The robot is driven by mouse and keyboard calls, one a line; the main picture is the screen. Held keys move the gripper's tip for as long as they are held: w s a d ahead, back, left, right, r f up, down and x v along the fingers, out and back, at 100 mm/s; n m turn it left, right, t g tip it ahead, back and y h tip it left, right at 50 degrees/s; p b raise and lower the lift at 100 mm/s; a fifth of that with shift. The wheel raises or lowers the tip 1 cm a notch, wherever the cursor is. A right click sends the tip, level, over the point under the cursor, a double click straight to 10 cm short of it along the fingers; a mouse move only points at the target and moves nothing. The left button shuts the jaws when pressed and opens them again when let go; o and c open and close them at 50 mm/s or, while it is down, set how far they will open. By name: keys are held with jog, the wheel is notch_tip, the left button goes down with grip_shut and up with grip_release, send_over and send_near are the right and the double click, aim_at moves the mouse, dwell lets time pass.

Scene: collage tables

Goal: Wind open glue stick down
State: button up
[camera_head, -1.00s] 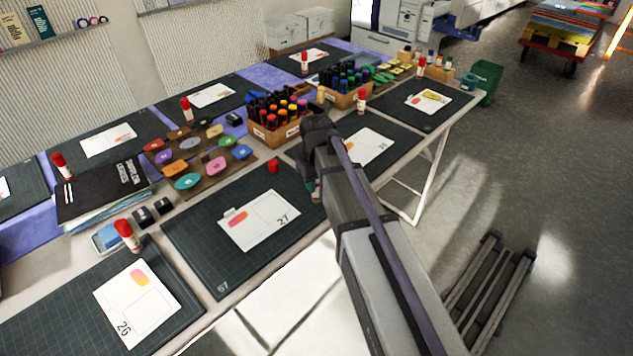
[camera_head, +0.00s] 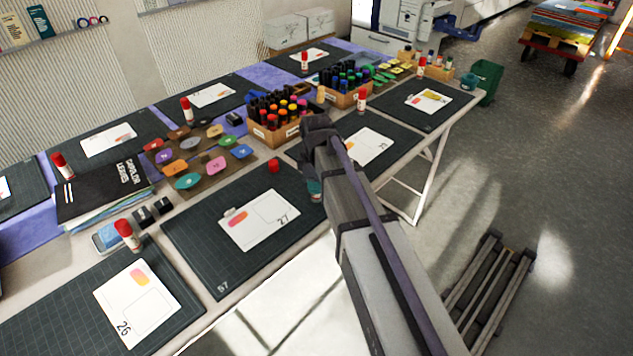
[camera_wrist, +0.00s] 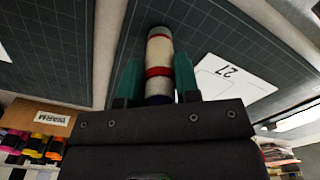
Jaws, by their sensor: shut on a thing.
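In the wrist view, a glue stick (camera_wrist: 158,55) with a pale body and a red band lies between the two teal fingers of my gripper (camera_wrist: 158,76). The fingers are shut on it from both sides. Its end towards the palm is partly hidden, and I cannot tell how far the glue sticks out. In the head view, my gripper (camera_head: 315,187) is mostly hidden behind my arm, at the right edge of the mat with card 27. A loose red cap (camera_head: 273,166) stands on that mat.
Card 27 (camera_head: 260,219) lies on the dark cutting mat (camera_head: 200,255). Marker boxes (camera_head: 281,133) stand behind it, and a board of coloured pads (camera_head: 207,160) lies to the left. Another glue stick (camera_head: 127,235) stands by card 26.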

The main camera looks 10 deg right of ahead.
jog(key=o, duration=1.5)
notch_tip(320, 180, up, 8)
jog(key=p, duration=0.7)
jog(key=shift+f+p, duration=0.15)
jog(key=shift+p, duration=0.2)
jog(key=shift+f, duration=0.1)
